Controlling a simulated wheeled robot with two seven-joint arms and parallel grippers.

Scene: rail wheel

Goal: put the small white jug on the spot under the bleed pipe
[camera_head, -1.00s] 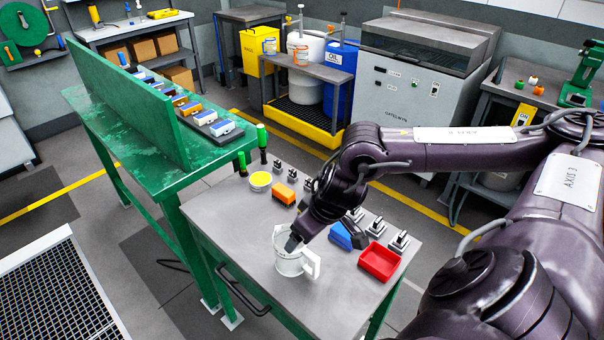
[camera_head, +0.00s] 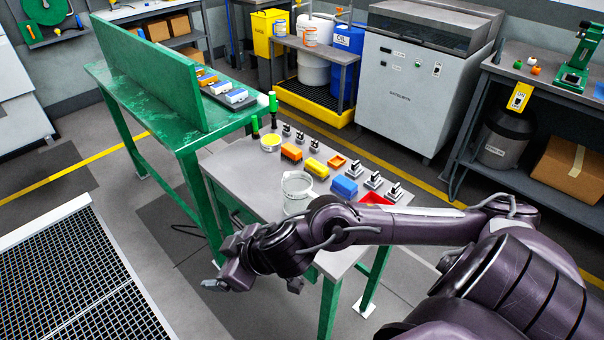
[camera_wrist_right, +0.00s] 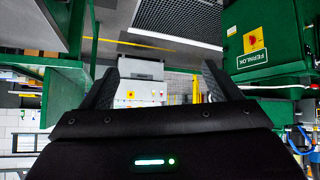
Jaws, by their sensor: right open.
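The small white jug (camera_head: 297,188) stands upright on the grey top of the small work table, near its middle. My right gripper (camera_head: 222,273) is open and empty, off the table's front left edge, to the left of and nearer than the jug. Its two spread fingers also show in the right wrist view (camera_wrist_right: 160,88), with nothing between them. The bleed pipe and the spot under it cannot be made out. My left gripper is out of view.
The table (camera_head: 235,172) also carries a blue block (camera_head: 344,187), orange and yellow blocks, a yellow-filled bowl (camera_head: 270,142) and several small fixtures. A green bench (camera_head: 150,104) stands close on the left. The right wrist view shows a green cabinet (camera_wrist_right: 267,38) at right.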

